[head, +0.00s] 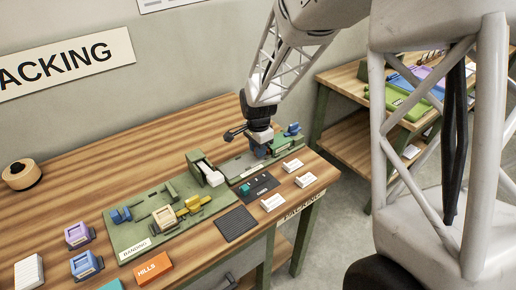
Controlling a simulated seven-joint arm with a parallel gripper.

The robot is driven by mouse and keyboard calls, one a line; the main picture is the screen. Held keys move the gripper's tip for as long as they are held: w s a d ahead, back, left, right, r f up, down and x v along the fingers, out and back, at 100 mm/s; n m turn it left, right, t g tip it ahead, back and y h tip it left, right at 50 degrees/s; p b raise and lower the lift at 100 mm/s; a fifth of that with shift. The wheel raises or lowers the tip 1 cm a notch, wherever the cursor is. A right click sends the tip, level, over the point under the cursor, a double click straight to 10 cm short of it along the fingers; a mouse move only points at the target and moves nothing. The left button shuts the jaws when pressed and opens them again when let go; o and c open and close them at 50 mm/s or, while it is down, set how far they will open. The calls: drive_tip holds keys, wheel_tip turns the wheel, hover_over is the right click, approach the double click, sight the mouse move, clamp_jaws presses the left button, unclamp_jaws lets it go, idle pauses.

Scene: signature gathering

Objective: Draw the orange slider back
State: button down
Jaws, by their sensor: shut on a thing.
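My gripper (262,150) reaches down to the green fixture (240,172) at the right end of the packing table. It is shut on a small part there, which the fingers and wrist mostly hide. I cannot make out an orange slider at the fixture; the part's colour and shape are too small and covered to tell. A blue piece (292,129) stands on the fixture's far right end, beside my gripper.
A green banding board (140,228) with blue, cream and yellow parts lies left of the gripper. A dark pad (237,224), white blocks (272,203) and an orange HILLS card (154,268) lie toward the front. The back left of the table (110,150) is mostly clear.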

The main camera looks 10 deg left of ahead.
sight(228, 171)
drive_tip(key=s+a, duration=0.8)
drive_tip(key=shift+s+a, duration=0.25)
drive_tip(key=c, duration=1)
unclamp_jaws()
drive_tip(key=shift+o, duration=0.2)
drive_tip(key=shift+r, duration=0.1)
wheel_tip(228, 171, up, 8)
drive_tip(key=shift+f, duration=0.2)
drive_tip(key=shift+d, duration=0.1)
